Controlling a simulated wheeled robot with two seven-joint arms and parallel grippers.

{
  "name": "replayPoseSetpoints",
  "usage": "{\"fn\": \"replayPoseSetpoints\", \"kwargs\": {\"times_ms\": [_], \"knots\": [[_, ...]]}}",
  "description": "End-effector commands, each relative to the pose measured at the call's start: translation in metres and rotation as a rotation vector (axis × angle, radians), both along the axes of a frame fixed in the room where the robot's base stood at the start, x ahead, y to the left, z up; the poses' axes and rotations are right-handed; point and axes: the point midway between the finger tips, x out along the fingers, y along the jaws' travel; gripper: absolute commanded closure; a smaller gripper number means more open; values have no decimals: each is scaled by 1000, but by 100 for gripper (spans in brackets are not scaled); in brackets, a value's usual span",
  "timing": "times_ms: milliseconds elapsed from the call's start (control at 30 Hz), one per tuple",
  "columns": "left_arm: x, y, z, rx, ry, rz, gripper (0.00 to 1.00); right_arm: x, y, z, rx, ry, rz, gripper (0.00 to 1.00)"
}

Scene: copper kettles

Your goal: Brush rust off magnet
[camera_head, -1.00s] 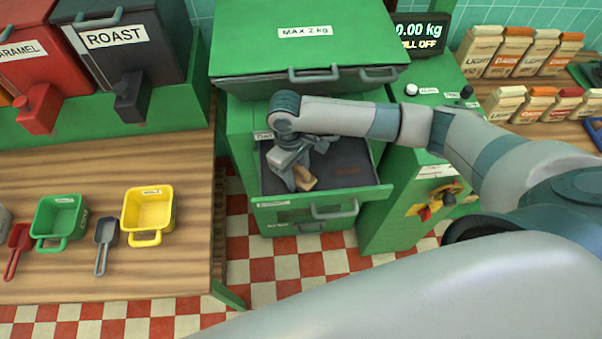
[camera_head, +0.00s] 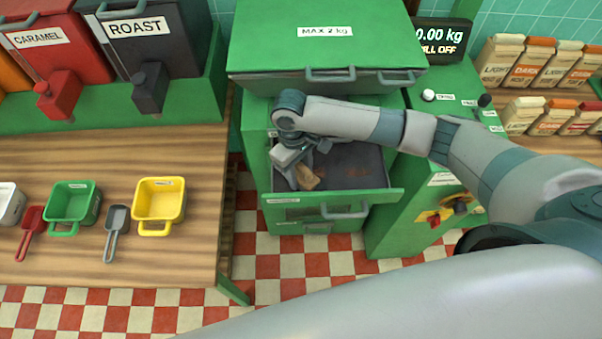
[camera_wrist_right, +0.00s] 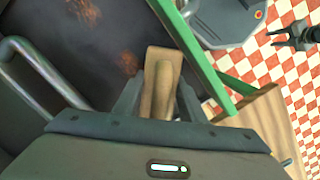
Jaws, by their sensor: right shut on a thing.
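My right gripper (camera_head: 298,168) is shut on a wooden brush (camera_head: 307,178), low in the left part of an open green drawer (camera_head: 397,194). The brush (camera_wrist_right: 160,82) points away between the fingers in the right wrist view. The magnet appears to be the dark plate (camera_head: 357,160) in the drawer. In the wrist view the plate (camera_wrist_right: 60,45) bears reddish-brown rust patches (camera_wrist_right: 84,10). The brush is over its edge or touching it; the bristles are hidden. My left gripper (camera_wrist_right: 295,38) shows small at the wrist view's upper right, apparently open and empty, away from the drawer.
The drawer's front wall and side walls surround my right gripper closely. A green lid (camera_head: 325,35) overhangs behind.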

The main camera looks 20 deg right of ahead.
Motion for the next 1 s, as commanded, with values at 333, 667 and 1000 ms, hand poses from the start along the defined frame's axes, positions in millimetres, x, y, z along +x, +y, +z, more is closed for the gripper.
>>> {"fn": "replayPoseSetpoints", "kwargs": {"times_ms": [333,667,1000], "knots": [[0,0,0,0,0,0,59,-3,-7,0,4,0,3,99],[0,0,0,0,0,0,59,-9,-29,2,1,0,1,99],[0,0,0,0,0,0,59,-10,-33,3,2,-1,1,99]]}}
